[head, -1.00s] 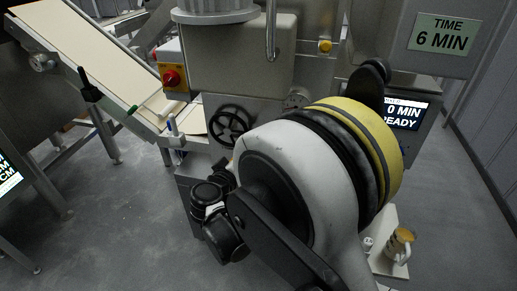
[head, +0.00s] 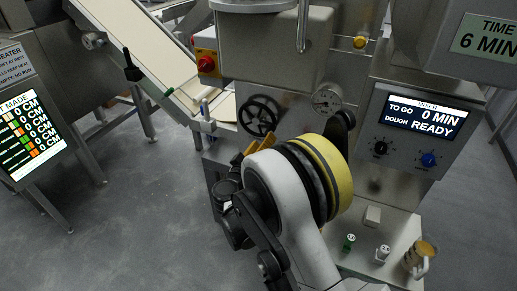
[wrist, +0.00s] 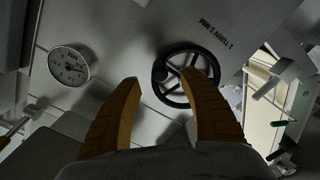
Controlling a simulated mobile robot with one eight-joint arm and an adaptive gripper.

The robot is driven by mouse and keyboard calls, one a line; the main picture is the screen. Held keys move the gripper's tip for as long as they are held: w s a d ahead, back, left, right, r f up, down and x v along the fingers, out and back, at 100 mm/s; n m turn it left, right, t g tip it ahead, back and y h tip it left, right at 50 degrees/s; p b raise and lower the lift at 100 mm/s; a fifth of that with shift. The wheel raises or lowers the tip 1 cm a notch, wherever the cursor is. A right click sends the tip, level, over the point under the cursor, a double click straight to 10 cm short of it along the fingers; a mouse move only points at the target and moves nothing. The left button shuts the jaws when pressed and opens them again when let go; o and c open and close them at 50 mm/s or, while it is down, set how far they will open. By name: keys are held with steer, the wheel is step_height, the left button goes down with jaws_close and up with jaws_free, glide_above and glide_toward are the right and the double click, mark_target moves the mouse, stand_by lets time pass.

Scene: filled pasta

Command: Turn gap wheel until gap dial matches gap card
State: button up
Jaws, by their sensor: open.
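The gap wheel is a black spoked handwheel (head: 258,115) on the steel machine's front. In the wrist view the wheel (wrist: 186,78) lies at and behind the right finger's tip; I cannot tell whether they touch. The gap dial is a round white gauge (head: 327,99), right of the wheel in the head view. In the wrist view the dial (wrist: 70,66) is left of the fingers, with a red pointer and markings too small to read. My gripper (wrist: 160,77) is open, its orange fingers apart with nothing held. I cannot make out a gap card.
A screen (head: 427,115) reads 0 MIN, dough READY. A card (head: 485,36) reads TIME 6 MIN. A shelf (head: 330,232) holds small items and a mug (head: 420,258). A conveyor (head: 150,45) and red knob (head: 206,64) are left.

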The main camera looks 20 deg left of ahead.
mark_target(270, 131)
steer(key=shift+w+d, duration=0.15)
steer(key=shift+w, duration=1.3)
steer(key=shift+w+d, duration=0.1)
steer(key=shift+w, duration=1.35)
steer(key=shift+c, duration=0.5)
